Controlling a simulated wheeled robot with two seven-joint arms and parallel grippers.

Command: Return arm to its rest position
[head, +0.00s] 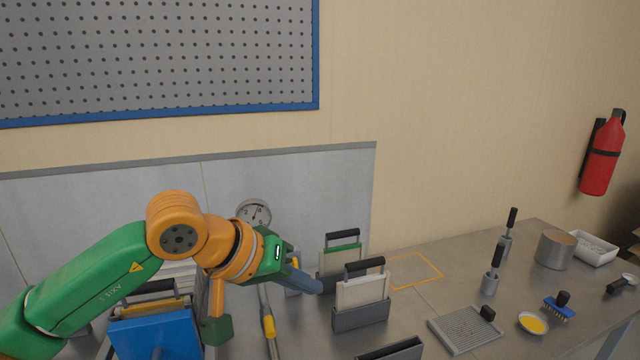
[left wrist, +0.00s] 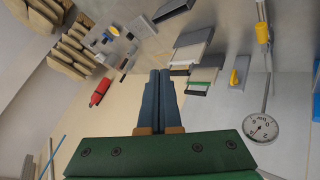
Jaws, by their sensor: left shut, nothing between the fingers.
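My left arm comes in from the left in the head view, bent at an orange joint. Its gripper (head: 318,287) points right and slightly down, with blue-grey fingers pressed together and nothing between them. In the left wrist view the fingertips (left wrist: 160,72) are side by side over the wall and bench. The gripper is in front of the upright panels with black handles, one white (head: 362,291) and one with a green strip (head: 341,256). I cannot tell whether it touches them. My right gripper is not in view.
A pressure gauge (head: 254,212) is on the grey wall panel behind the arm. A blue bin (head: 155,338) is below the arm. A grate (head: 465,329), a yellow-filled dish (head: 533,323), brushes and a metal pot (head: 555,249) stand on the bench at right. A fire extinguisher (head: 601,155) hangs on the wall.

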